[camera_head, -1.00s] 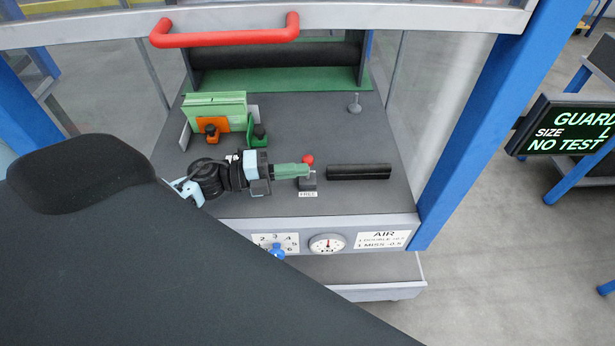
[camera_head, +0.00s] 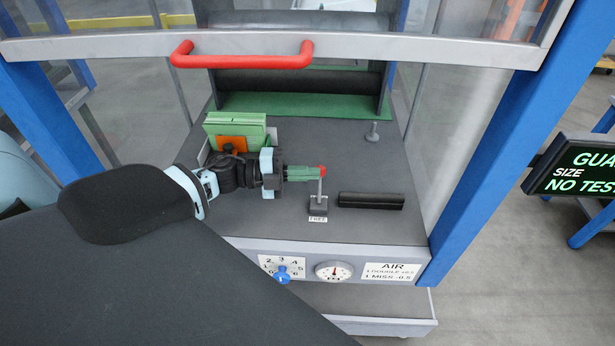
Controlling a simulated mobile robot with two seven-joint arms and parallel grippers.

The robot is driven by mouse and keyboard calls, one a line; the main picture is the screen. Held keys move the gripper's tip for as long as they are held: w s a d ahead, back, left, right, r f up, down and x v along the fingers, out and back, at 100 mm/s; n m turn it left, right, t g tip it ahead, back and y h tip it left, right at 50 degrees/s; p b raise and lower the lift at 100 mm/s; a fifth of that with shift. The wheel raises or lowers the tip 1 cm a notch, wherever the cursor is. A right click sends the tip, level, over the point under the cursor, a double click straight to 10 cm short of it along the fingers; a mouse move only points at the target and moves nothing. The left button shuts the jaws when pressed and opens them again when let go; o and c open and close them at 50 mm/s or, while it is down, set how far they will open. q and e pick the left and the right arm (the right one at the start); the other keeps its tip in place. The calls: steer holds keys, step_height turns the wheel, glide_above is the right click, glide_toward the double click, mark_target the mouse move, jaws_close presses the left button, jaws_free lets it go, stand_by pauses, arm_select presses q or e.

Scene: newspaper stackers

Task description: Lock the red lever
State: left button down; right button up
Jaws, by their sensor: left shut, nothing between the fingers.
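The red lever is a thin grey stem with a small red knob (camera_head: 322,170), standing roughly upright on a small dark block (camera_head: 318,206). A label under the block reads FREE (camera_head: 318,219). My left arm comes in from the left, and my left gripper (camera_head: 308,173) has green fingers pointing right. It is shut and empty. Its fingertips are right beside the knob, on its left, and slightly overlap it in the picture; I cannot tell whether they touch. My right gripper is not in view.
A black bar (camera_head: 371,200) lies right of the lever. Green and orange pieces (camera_head: 235,128) stand behind my gripper. A raised guard with a red handle (camera_head: 241,60) crosses above. A blue dial (camera_head: 283,276) and gauge (camera_head: 333,271) are on the front.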

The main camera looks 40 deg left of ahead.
arm_select(q)
steer(key=shift+w+a, duration=0.2)
steer(key=shift+w, duration=0.05)
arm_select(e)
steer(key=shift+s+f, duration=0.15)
arm_select(q)
steer(key=shift+s+a, duration=0.1)
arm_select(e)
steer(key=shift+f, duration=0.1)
arm_select(q)
steer(key=b+v, duration=0.1)
steer(key=v, duration=0.6)
steer(key=shift+s+a, duration=0.2)
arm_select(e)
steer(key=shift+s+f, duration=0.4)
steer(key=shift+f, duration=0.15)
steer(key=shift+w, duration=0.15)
